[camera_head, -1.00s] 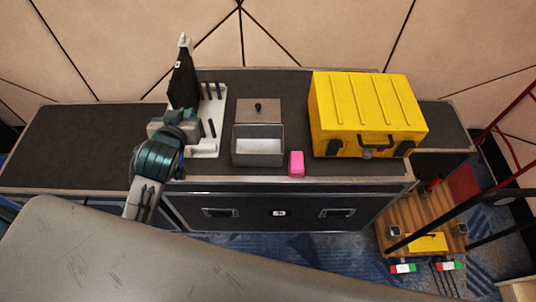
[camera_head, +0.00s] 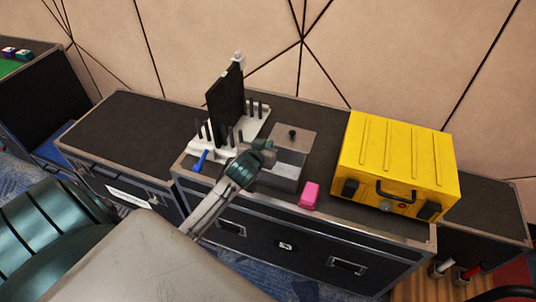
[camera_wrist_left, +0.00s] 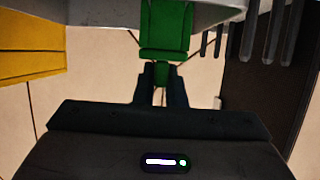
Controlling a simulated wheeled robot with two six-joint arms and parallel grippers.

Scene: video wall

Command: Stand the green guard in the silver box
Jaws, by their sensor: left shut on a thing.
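My left gripper (camera_head: 266,152) is over the left part of the open silver box (camera_head: 279,183) in the head view. In the left wrist view its fingers (camera_wrist_left: 162,76) are shut on the narrow end of the green guard (camera_wrist_left: 166,32). The guard's wider part runs up to the top edge of that view, in front of a pale grey surface. My right gripper is not in view.
A lid with a black knob (camera_head: 292,133) lies behind the box. A white rack (camera_head: 246,128) with dark pegs and an upright black panel (camera_head: 227,98) is to the left, with a blue piece (camera_head: 200,160) at its end. A pink block (camera_head: 310,195) and yellow case (camera_head: 395,165) are to the right.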

